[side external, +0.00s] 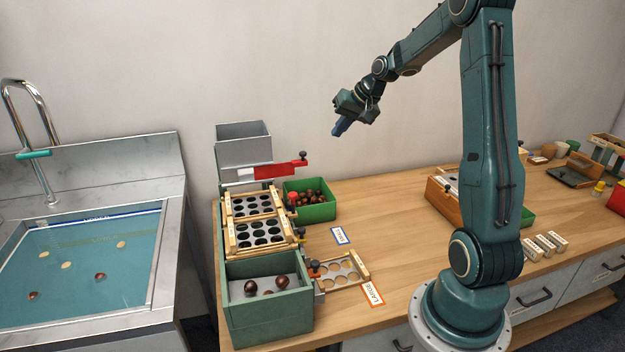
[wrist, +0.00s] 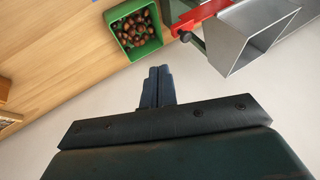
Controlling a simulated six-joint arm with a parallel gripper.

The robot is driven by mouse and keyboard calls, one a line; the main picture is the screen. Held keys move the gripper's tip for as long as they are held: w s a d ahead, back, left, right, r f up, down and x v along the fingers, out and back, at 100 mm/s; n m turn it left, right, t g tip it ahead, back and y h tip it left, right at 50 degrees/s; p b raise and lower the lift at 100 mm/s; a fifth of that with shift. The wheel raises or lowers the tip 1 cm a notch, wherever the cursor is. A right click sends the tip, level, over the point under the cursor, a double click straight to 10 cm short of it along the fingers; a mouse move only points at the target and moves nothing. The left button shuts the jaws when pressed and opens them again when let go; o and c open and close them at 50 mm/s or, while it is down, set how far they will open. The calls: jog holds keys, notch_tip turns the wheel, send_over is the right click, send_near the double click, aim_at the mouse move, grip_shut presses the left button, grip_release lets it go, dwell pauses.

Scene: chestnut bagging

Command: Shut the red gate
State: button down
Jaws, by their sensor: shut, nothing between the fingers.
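The red gate (side external: 281,170) is a flat red slide with a dark knob near its right end. It sticks out to the right below the grey metal hopper (side external: 243,143). In the wrist view the red gate (wrist: 203,14) shows at the top, beside the open-mouthed hopper (wrist: 248,38). My gripper (side external: 341,127) is in the air to the right of the hopper, higher than the gate and apart from it. Its blue fingers (wrist: 158,74) are shut together with nothing between them.
A green bin (side external: 318,211) of chestnuts stands below the gate's outer end. Wooden sorting trays (side external: 257,221) and a green box (side external: 237,316) with a few chestnuts lie in front of the hopper. The middle of the wooden table (side external: 395,215) is clear. A water-filled sink (side external: 160,240) is at left.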

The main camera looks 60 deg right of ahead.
aim_at(281, 166)
jog(key=w+a+f, duration=0.2)
jog(key=w+f, duration=0.3)
jog(key=w, duration=0.1)
jog(key=shift+w+f, duration=0.2)
jog(key=shift+f, duration=0.2)
jog(key=shift+a, duration=0.1)
jog(key=shift+w+a, duration=2.05)
jog(key=shift+w, duration=0.05)
jog(key=shift+a, duration=0.1)
